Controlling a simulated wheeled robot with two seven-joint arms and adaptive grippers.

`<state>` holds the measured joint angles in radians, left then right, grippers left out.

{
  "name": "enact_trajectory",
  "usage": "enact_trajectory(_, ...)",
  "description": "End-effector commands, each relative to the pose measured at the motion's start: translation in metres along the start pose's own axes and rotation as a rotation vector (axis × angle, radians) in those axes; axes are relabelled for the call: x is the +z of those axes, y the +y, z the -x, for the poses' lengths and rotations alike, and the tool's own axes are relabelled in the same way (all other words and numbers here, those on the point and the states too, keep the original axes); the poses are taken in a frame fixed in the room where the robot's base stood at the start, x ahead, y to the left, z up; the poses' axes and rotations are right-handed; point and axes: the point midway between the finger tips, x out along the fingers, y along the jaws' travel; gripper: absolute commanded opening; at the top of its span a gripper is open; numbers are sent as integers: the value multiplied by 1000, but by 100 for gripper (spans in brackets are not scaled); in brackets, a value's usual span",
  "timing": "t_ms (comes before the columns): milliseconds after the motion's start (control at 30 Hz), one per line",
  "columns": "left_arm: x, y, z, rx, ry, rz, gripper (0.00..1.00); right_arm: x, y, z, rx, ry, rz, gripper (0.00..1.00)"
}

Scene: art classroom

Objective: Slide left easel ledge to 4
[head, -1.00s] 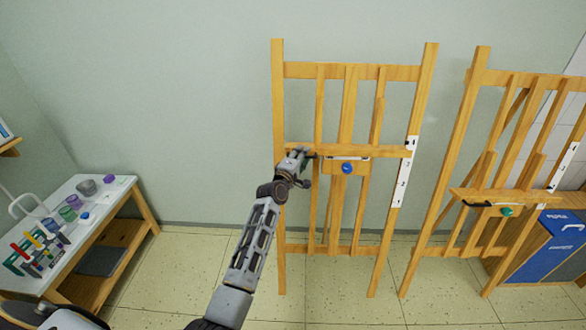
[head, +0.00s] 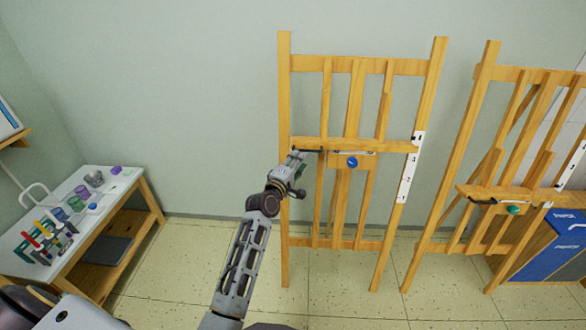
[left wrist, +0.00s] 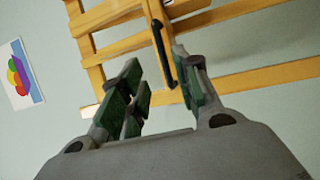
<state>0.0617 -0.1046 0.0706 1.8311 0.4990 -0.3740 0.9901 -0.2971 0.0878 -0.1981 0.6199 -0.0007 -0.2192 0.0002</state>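The left easel's wooden ledge (head: 370,145) crosses the frame, its right end over the upper part of a white number scale (head: 405,183). The small digits look like 3 and 2 below the ledge; what lies behind its end is hidden. A black bar handle (head: 310,151) sits on the ledge's left part, with a blue knob (head: 352,162) below the ledge's middle. My left gripper (head: 299,172) is just below and left of the handle. In the left wrist view, its green-padded fingers (left wrist: 164,95) are apart, and the handle (left wrist: 163,52) shows beyond them near the right finger.
A second easel (head: 480,192) with a green knob stands to the right, beside a blue-fronted cabinet (head: 550,250). A white-topped table (head: 35,225) with art supplies is at the left. The floor between table and left easel is clear.

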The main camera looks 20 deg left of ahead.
Motion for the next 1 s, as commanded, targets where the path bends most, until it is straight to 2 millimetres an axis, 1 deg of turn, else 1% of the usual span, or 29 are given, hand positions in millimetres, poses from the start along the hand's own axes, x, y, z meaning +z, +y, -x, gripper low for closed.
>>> enact_trajectory(200,0,-1,19,-1,0,0,32,0,0,0,0,0,0,50)
enact_trajectory(400,0,0,31,0,0,0,32,0,0,0,0,0,0,50)
enact_trajectory(600,0,0,35,1,0,-1,32,0,0,0,0,0,0,50)
enact_trajectory(1000,0,0,35,1,0,-1,32,0,0,0,0,0,0,50)
